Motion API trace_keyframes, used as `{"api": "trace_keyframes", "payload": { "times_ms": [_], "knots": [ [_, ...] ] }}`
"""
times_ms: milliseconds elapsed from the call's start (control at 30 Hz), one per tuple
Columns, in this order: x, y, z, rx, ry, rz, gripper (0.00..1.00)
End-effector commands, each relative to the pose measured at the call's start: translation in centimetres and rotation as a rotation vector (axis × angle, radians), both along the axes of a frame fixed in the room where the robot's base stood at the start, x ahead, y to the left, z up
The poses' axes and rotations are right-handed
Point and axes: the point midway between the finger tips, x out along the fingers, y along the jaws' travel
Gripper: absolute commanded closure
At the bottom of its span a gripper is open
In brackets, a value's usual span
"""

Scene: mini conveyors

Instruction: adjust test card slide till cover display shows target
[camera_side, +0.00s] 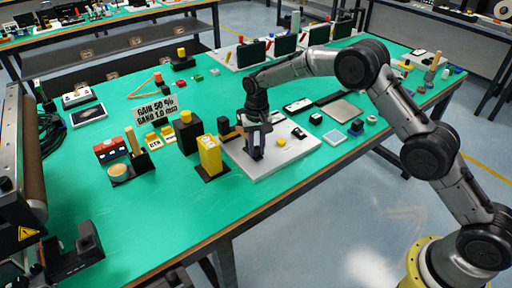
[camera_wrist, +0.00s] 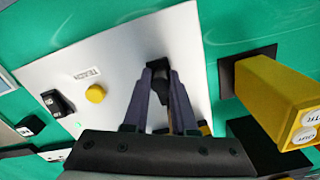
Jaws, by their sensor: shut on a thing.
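A white panel (camera_side: 252,168) lies on the green table; in the wrist view (camera_wrist: 120,50) it carries a printed label (camera_wrist: 87,73), a yellow round knob (camera_wrist: 96,93) and a black rocker switch (camera_wrist: 57,103). My gripper (camera_side: 256,153) points down over the panel's left part. In the wrist view, my gripper (camera_wrist: 163,78) has its two fingers shut on a small black piece (camera_wrist: 158,70), seemingly the slide's handle. The fingers hide much of it and its track. I cannot make out a cover display reading or any marked scale.
A yellow pendant box (camera_side: 209,155) on a black base stands close left of the panel; it also shows in the wrist view (camera_wrist: 272,98). A grey plate (camera_side: 342,110) lies to the right. The front table strip is clear.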

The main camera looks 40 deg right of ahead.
Motion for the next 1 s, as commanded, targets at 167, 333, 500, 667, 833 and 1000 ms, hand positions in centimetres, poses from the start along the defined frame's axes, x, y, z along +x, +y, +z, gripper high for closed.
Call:
{"api": "trace_keyframes", "payload": {
  "times_ms": [167,333,500,667,833,1000],
  "knots": [
    [0.1,-0.1,0.1,-0.001,-0.002,0.000,0.50],
    [0.0,0.0,0.1,0.000,-0.001,0.000,0.44],
    [0.0,0.0,0.2,0.000,-0.001,0.000,0.44],
    [0.1,0.0,1.6,0.000,-0.004,0.000,0.44],
    [0.2,0.0,5.0,0.001,-0.006,0.000,0.44],
    [0.1,0.0,8.7,0.001,-0.006,0.000,0.44]
  ]
}}
